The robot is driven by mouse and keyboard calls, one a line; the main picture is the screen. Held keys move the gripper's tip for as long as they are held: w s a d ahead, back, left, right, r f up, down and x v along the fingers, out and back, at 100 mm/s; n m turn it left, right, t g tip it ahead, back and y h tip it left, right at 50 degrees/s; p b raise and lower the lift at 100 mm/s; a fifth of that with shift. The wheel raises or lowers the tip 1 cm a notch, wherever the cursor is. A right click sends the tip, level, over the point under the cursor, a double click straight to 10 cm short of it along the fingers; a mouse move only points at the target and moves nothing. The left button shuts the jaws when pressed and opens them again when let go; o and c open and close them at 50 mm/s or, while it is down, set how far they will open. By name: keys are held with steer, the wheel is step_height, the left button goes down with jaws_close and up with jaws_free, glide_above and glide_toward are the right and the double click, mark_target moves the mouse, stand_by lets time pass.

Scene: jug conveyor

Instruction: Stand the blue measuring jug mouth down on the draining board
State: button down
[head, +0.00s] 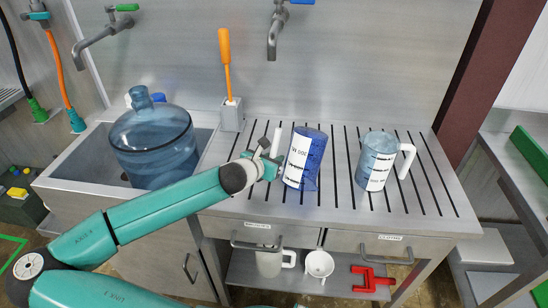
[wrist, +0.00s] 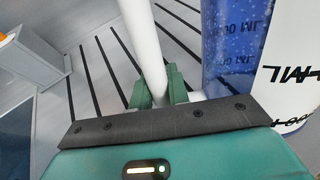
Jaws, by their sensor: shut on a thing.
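The blue measuring jug (head: 309,158) with a white label panel is over the left part of the slotted draining board (head: 337,205), tilted slightly. Its flared end seems to face down, and its lettering looks inverted in the wrist view. I cannot tell whether its lower rim touches the board. My gripper (head: 268,162) is at the jug's left side, shut on its white handle (wrist: 146,45). The green fingers (wrist: 158,90) close around the handle in the wrist view, with the blue wall (wrist: 232,45) to their right.
A pale clear jug (head: 377,160) stands on the board to the right, handle to the right. A large blue water bottle (head: 153,145) stands in the sink at left. An orange-handled brush (head: 226,60) is in a holder behind. A tap (head: 273,35) hangs above. The board's front right is clear.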

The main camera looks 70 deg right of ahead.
steer(key=shift+f, duration=0.25)
stand_by(0.6)
steer(key=c, duration=1.3)
jaws_free()
steer(key=v, duration=1.3)
steer(key=shift+w+a+r, duration=0.1)
steer(key=shift+a, duration=0.3)
